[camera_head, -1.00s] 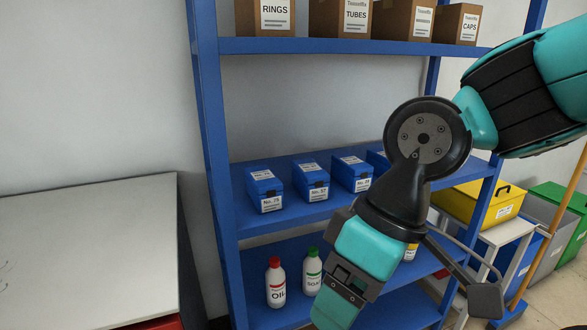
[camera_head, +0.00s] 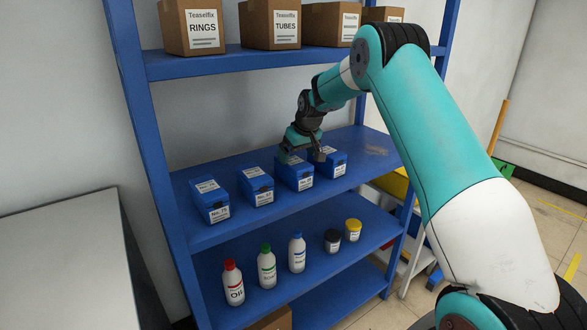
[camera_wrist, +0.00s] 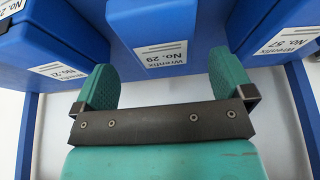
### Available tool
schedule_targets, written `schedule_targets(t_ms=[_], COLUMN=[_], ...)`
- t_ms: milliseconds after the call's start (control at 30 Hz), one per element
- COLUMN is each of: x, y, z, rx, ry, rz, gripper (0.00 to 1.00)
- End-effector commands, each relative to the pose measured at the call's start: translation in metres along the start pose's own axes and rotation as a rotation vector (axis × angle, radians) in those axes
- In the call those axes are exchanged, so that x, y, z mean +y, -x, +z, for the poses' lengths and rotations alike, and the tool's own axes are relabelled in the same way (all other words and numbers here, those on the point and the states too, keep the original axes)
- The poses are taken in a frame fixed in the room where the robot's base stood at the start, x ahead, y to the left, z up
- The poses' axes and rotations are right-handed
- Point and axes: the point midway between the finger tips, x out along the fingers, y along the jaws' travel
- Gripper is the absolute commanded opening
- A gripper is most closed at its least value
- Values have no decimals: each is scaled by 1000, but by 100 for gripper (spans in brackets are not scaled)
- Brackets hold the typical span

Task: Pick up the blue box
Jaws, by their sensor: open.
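Several blue boxes with white labels stand in a row on the middle blue shelf. My gripper (camera_head: 302,153) is at the third blue box from the left (camera_head: 296,176), just above or around its top; the exact depth is hard to tell. In the wrist view, the box labelled No. 29 (camera_wrist: 165,25) lies between the two teal fingers of my open gripper (camera_wrist: 165,82). Gaps show between the fingers and its sides. Its label reads upside down there. The blue box at the right end (camera_head: 330,163) is partly hidden by my gripper.
Neighbouring blue boxes flank the fingers closely: No. 57 (camera_wrist: 285,30) on the right and another (camera_wrist: 50,45) on the left in the wrist view. The upper shelf (camera_head: 230,62) with brown cartons is above. Bottles and jars, including a red-capped bottle (camera_head: 233,285), stand below.

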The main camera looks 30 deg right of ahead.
Motion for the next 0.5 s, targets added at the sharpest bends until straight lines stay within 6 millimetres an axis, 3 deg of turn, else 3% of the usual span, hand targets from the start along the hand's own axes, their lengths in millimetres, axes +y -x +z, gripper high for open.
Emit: schedule_targets(t_ms=[333, 500], x=[-2, -2], y=[-47, -57], z=[1, 1], rx=[-2, -1], ry=[0, 0], rz=[-1, -1], gripper=[99, 99])
